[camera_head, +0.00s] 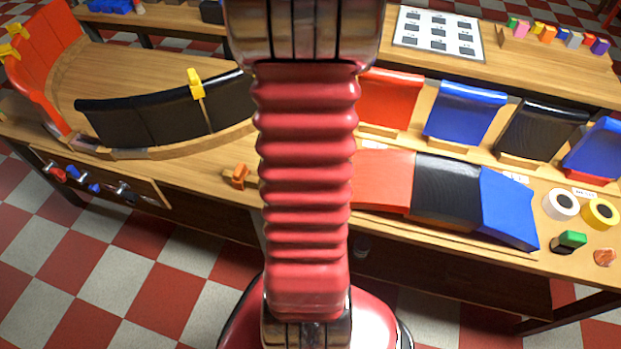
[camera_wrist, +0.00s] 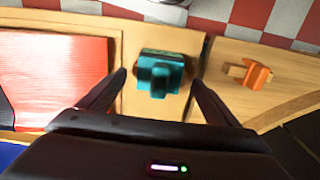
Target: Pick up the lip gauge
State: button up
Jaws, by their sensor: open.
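A teal block with a raised grip (camera_wrist: 161,72) lies on the wooden bench in the wrist view. A small orange piece (camera_wrist: 249,74) lies to its right; it also shows in the head view (camera_head: 237,177), left of my arm. No label shows which of the two is the lip gauge. My gripper (camera_wrist: 159,82) is open, its fingers on either side of the teal block in the picture. I cannot tell the height left between them, and no contact shows. In the head view my arm hides the teal block and my gripper.
Red (camera_head: 382,180), black (camera_head: 446,188) and blue (camera_head: 510,208) panels lie right of my arm. A curved duct wall with black panels (camera_head: 165,115) and a yellow clamp (camera_head: 196,83) stands left. Tape rolls (camera_head: 561,204) sit far right.

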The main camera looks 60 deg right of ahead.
jog(key=shift+f, duration=0.75)
jog(key=shift+c, duration=0.3)
jog(key=c, duration=1.2)
jog(key=shift+o, duration=0.2)
jog(key=shift+r, duration=0.1)
notch_tip(320, 180, up, 10)
jog(key=shift+f, duration=0.1)
jog(key=shift+r, duration=2.55)
